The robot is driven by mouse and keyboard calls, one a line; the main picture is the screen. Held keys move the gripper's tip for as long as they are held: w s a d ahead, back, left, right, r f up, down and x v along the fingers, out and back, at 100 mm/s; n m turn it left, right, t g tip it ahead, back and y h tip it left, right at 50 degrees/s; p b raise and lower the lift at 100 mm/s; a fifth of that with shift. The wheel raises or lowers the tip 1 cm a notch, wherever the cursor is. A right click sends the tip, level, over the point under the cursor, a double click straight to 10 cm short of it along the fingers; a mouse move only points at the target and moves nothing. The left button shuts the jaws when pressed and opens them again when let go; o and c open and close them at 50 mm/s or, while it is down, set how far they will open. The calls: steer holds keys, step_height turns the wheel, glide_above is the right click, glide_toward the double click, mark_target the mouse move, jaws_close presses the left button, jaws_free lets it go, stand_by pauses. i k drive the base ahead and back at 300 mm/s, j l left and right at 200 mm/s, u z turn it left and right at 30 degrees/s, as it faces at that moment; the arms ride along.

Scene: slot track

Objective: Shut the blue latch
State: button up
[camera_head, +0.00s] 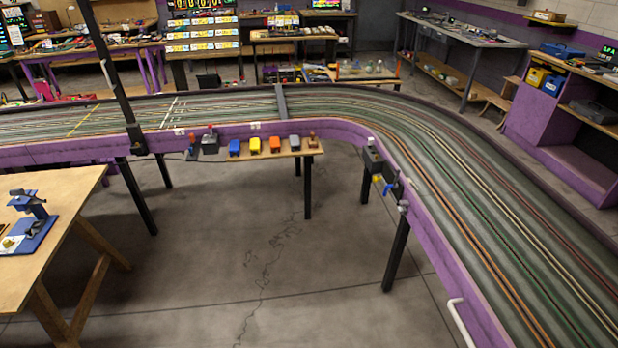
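A small blue piece (389,187), which may be the blue latch, is on the inner side of the purple track wall, at the right of the middle, beside dark boxes. It is too small to tell whether it stands open or shut. A blue device on a flat blue base (38,218) stands on the wooden table at the left; I cannot make out a latch on it. My gripper is not in view.
The purple-sided slot track (255,133) curves from the left to the lower right. A small shelf (276,150) with several coloured cars juts from its inner side. The wooden table (62,197) is at left. The concrete floor (255,240) between them is clear.

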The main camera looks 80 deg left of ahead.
mark_target(394, 184)
steer(key=u, duration=2.25)
steer(key=i+j, duration=0.2)
steer(key=i, duration=0.25)
steer(key=i+j, duration=0.15)
steer(key=i, duration=0.35)
steer(key=i+j, duration=0.2)
steer(key=i, duration=0.25)
steer(key=i+j, duration=0.2)
steer(key=i, duration=0.3)
steer(key=i+j, duration=0.2)
steer(key=i, duration=0.25)
steer(key=i+j, duration=0.15)
steer(key=i, duration=0.35)
